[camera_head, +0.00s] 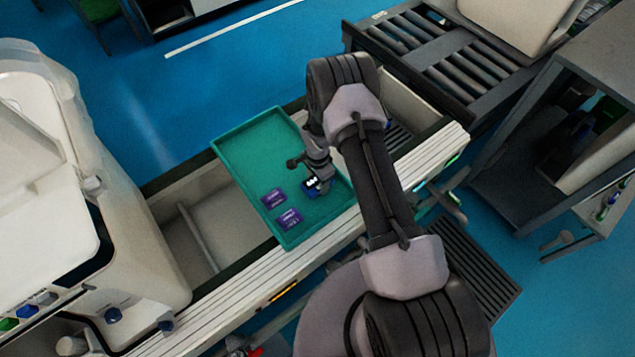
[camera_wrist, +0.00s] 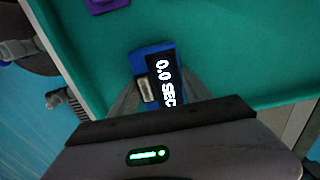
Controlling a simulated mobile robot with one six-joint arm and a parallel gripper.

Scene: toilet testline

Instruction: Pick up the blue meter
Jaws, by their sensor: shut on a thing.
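The blue meter (camera_head: 311,191) is at the right side of the green tray (camera_head: 240,147), partly hidden by my gripper (camera_head: 317,183). In the wrist view the meter (camera_wrist: 143,56) shows a blue case and a dark display reading "0.0 SEC". My gripper (camera_wrist: 155,95) is shut on the meter, with a grey finger at each side of it. The tray (camera_wrist: 210,40) lies behind the meter in the wrist view. I cannot tell whether the meter touches the tray floor.
Two purple items (camera_head: 273,198) (camera_head: 289,219) lie in the tray, left of the meter. The tray sits on a conveyor line with a pale rail (camera_head: 210,317). A white toilet unit (camera_head: 130,250) stands at left. A roller conveyor (camera_head: 425,45) is at upper right. The tray's upper left is clear.

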